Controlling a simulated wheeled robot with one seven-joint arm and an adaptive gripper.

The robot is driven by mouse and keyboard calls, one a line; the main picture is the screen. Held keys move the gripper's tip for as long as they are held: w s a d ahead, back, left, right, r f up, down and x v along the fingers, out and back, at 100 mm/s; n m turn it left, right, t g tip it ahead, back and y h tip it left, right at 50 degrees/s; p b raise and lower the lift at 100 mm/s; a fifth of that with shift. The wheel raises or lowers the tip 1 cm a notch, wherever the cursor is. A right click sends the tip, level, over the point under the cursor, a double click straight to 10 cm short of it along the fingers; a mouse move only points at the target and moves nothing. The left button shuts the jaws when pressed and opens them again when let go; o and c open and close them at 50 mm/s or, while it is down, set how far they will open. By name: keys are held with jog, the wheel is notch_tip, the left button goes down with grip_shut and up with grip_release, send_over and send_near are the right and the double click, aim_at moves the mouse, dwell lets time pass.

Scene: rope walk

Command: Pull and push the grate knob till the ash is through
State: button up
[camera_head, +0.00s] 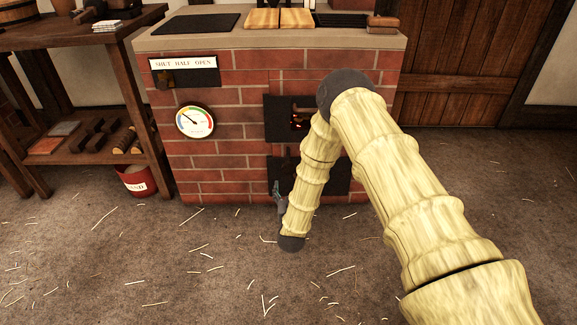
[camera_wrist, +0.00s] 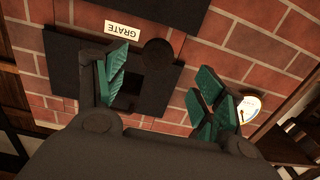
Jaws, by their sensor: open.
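The grate knob (camera_wrist: 157,52) is a dark round knob in the wrist view, beside the white GRATE label (camera_wrist: 123,30), which shows upside down. It stands in front of the brick stove face, near a black panel (camera_wrist: 160,95) with a dark recess. My gripper (camera_wrist: 162,72) has teal fingers spread apart, with nothing between them that I can see them touch. The knob appears just beyond the gap between the fingertips. In the head view my gripper (camera_head: 278,195) is low before the stove's lower black panel (camera_head: 338,177); my arm hides the knob there. No ash is visible.
The brick stove (camera_head: 235,150) has a firebox with glowing embers (camera_head: 298,122), a dial gauge (camera_head: 195,121) and a SHUT HALF OPEN plate (camera_head: 184,63). A wooden shelf (camera_head: 140,90) and red bucket (camera_head: 136,180) stand left. The floor in front holds only scattered strands.

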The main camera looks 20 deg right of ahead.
aim_at(289, 169)
jog(key=b+x, duration=0.1)
jog(key=x, duration=0.2)
jog(key=b+x, duration=0.1)
jog(key=x, duration=0.2)
jog(key=r+b+x, duration=0.1)
jog(key=x, duration=0.3)
jog(key=shift+d, duration=0.1)
jog(key=shift+w+d+r+b, duration=0.1)
jog(key=shift+w+d+b, duration=0.1)
jog(key=shift+w+b, duration=0.4)
jog(key=shift+w, duration=0.15)
